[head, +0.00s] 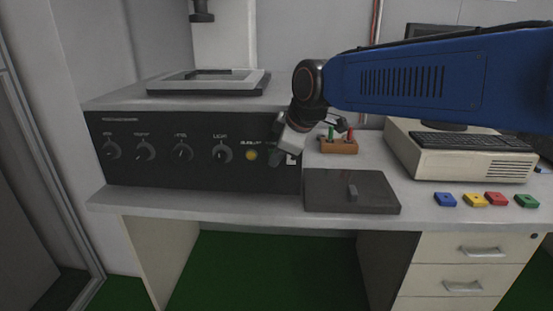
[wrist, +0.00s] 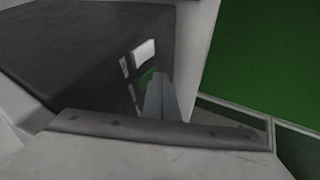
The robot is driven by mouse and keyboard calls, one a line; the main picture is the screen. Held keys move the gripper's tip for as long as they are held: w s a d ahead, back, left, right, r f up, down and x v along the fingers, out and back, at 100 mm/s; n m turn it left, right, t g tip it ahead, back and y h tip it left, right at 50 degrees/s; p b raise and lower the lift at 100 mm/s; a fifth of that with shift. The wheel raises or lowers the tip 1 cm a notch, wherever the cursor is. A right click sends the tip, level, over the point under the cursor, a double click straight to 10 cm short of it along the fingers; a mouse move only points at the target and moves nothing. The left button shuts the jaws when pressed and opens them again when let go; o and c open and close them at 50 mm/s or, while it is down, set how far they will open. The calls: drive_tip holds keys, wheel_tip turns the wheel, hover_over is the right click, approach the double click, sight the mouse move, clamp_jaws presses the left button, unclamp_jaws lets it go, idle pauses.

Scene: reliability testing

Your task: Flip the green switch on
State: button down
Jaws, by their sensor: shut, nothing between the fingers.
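The green switch (wrist: 147,76) shows in the wrist view as a small green patch on the dark face of the machine. My gripper (wrist: 159,92) is right beside it and covers part of it; whether they touch and which way the switch is set, I cannot tell. In the head view my gripper (head: 276,158) is at the right end of the black control panel (head: 200,172), shut and empty. The green switch is hidden there; a small white patch (head: 292,160) shows just right of the fingers.
The panel has several knobs (head: 183,152) and a yellow button (head: 251,155) left of my gripper. A dark lidded box (head: 350,193) is to the right, with a wooden block (head: 338,146) holding red and green pieces behind it. Coloured blocks (head: 475,200) lie farther right.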

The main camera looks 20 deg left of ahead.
drive_tip(key=shift+w+f, duration=0.25)
drive_tip(key=shift+f, duration=0.15)
drive_tip(key=shift+r, duration=0.1)
idle(0.3)
